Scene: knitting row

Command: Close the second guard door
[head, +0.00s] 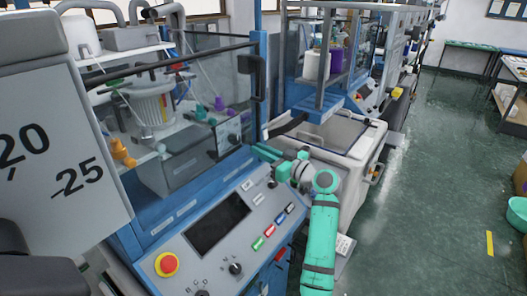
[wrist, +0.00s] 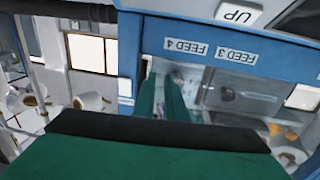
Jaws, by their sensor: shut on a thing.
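A clear guard door (head: 205,85) with a dark top rail and a black handle (head: 252,76) is on the front of the near blue knitting machine. My gripper (head: 257,150) is low at the right corner of this machine, below the handle and beside the blue post (head: 262,112). Its green fingers also show in the wrist view (wrist: 163,95), close to the blue frame (wrist: 215,37) with upside-down FEED 3 and FEED 4 labels. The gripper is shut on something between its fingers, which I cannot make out.
The machine's control panel (head: 215,225) with a red stop button (head: 167,264) is just left of my arm. A white bin-like cabinet (head: 345,140) stands to the right, behind my wrist. The green floor (head: 430,200) farther right is mostly clear.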

